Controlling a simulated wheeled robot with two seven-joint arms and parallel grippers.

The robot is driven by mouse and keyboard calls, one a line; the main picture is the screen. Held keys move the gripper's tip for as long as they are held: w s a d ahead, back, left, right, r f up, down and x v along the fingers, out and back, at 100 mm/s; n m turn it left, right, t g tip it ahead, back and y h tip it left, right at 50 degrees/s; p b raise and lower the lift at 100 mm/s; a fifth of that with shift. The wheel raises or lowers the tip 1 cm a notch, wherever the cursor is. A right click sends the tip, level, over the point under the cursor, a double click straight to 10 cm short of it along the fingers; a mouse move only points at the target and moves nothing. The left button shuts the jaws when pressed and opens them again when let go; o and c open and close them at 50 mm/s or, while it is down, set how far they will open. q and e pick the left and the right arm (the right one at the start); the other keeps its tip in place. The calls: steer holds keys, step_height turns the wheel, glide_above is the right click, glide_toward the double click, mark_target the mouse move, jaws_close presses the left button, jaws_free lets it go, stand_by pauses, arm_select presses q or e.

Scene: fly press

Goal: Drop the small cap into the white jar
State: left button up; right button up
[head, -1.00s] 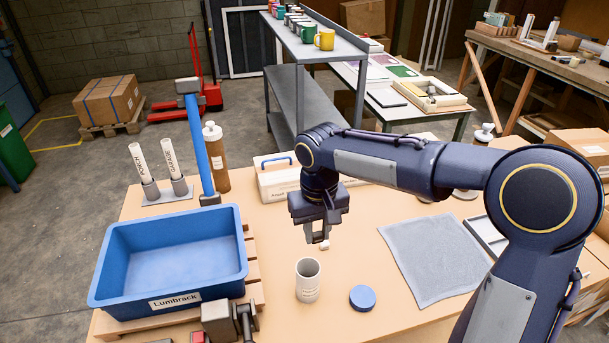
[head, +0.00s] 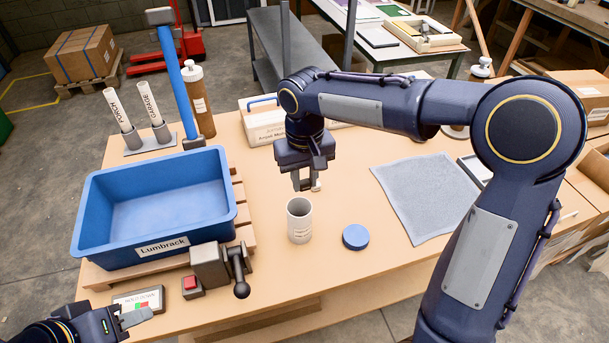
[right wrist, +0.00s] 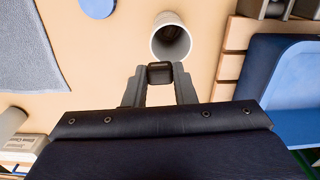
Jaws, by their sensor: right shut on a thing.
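The white jar (head: 299,222) stands upright and open on the table, and its open mouth shows in the right wrist view (right wrist: 171,42). My right gripper (head: 306,186) is just behind and above the jar, apart from it. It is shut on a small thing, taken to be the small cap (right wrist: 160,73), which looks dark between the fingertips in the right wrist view. The cap is mostly hidden by the fingers in the head view. My left gripper (head: 135,318) is at the lower left, partly out of frame; its opening is unclear.
A blue round lid (head: 355,237) lies right of the jar, with a grey cloth (head: 425,195) beyond. A blue bin (head: 92,215) stands left on a wooden pallet. A lever device (head: 212,268) and red button (head: 191,283) are in front. A white box (head: 262,126) is behind.

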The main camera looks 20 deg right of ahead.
mark_target(305, 181)
steer(key=o, duration=1)
steer(key=shift+r, duration=0.15)
step_height(305, 181, up, 7)
steer(key=shift+r, duration=0.35)
